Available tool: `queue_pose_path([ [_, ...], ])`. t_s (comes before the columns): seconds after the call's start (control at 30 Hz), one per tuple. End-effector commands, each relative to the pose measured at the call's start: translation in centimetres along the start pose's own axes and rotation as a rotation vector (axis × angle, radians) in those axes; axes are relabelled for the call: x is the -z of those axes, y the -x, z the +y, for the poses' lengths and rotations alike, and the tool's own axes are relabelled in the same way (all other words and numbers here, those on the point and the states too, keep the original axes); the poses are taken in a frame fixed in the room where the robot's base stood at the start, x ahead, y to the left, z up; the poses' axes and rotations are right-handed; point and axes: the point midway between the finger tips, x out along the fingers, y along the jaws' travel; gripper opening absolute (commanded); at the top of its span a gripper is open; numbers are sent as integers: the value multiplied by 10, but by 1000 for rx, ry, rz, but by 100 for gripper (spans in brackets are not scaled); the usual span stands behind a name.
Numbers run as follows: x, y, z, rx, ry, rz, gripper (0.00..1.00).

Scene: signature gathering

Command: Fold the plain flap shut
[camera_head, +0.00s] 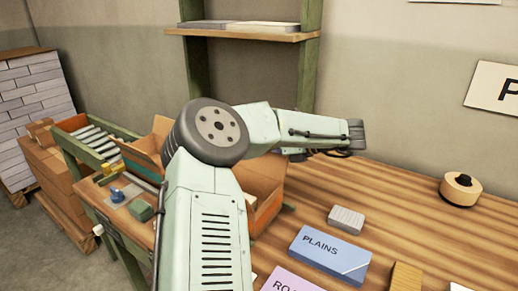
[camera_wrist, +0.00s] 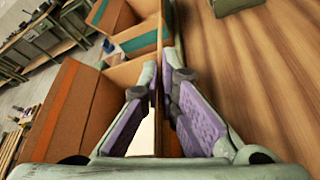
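An open cardboard carton (camera_head: 265,178) sits on the bench, partly hidden behind my arm in the head view. More carton panels with teal strips (camera_wrist: 137,43) show at the top. My gripper is not clear in the head view.
The wooden bench top (camera_head: 400,215) is mostly clear right of the carton. A shelf (camera_head: 240,33) hangs behind.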

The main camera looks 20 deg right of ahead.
Motion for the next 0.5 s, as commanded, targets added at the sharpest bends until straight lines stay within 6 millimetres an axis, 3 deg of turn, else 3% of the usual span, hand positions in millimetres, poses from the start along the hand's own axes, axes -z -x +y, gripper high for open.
queue_pose_path([
  [0.5, 1, -1, 6, 33, 81, 1, 0],
])
